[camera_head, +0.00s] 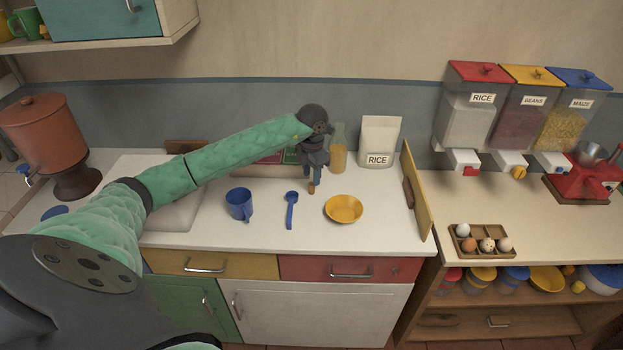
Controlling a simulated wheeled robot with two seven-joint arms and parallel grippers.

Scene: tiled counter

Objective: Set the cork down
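The cork (311,188) is a small brown piece at the fingertips of my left gripper (315,179). The gripper points down over the white counter (265,222) and appears shut on the cork. Whether the cork's lower end touches the counter is hard to tell. A glass bottle (338,157) with yellowish contents stands just behind and to the right of the gripper, partly hidden by it. My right gripper is not in view.
A blue mug (239,204), a blue spoon (291,210) and a yellow bowl (344,209) lie in front of the gripper. A rice bag (379,142) stands at the back right. A wooden board (416,194) edges the counter's right end. Bare counter separates these items.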

